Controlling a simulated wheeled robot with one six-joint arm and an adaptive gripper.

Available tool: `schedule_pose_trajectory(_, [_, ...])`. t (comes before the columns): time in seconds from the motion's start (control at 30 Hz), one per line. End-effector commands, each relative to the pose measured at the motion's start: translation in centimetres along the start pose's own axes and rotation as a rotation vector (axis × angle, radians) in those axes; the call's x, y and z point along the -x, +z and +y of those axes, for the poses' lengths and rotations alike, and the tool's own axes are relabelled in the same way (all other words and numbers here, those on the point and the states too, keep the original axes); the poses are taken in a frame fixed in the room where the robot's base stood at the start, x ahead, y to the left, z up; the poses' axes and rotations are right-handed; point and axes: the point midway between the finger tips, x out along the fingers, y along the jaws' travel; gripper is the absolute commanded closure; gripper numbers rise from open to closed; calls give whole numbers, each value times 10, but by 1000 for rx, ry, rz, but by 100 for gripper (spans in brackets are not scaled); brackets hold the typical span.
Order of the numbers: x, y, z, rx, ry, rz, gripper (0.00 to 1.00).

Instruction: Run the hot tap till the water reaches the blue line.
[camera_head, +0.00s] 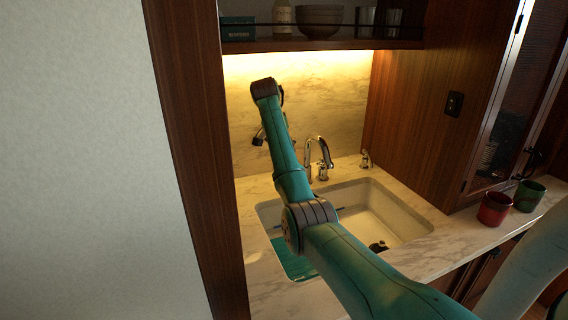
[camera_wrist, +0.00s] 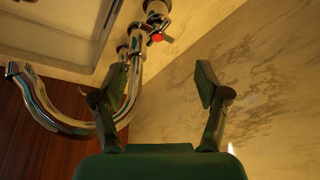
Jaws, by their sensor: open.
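A chrome spout (camera_head: 318,148) curves over the back of the sink (camera_head: 405,215); it also shows in the wrist view (camera_wrist: 62,122). A chrome tap with a red mark (camera_wrist: 157,36) stands beside the spout in the wrist view, beyond my fingertips. In the head view my arm covers part of the tap area, and I cannot pick out the red mark. My gripper (camera_wrist: 160,84) is open and empty, its fingers apart and clear of the red-marked tap; its left finger overlaps the spout in view. A short blue line (camera_head: 340,209) shows on the sink wall beside my arm.
A small chrome fitting (camera_head: 365,159) stands at the back right. Red (camera_head: 494,209) and green (camera_head: 529,196) cups stand on the right counter. A shelf (camera_head: 330,44) hangs above.

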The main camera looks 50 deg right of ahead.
Motion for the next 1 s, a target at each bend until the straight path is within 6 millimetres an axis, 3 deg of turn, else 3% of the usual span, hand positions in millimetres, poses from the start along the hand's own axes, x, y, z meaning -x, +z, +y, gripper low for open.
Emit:
schedule_pose_trajectory(0.53, [-85, 0, 0, 0, 1, -1, 25])
schedule_pose_trajectory(0.73, [-100, 0, 0, 0, 0, 0, 25])
schedule_pose_trajectory(1.0, [-102, 0, 0, 0, 0, 0, 25])
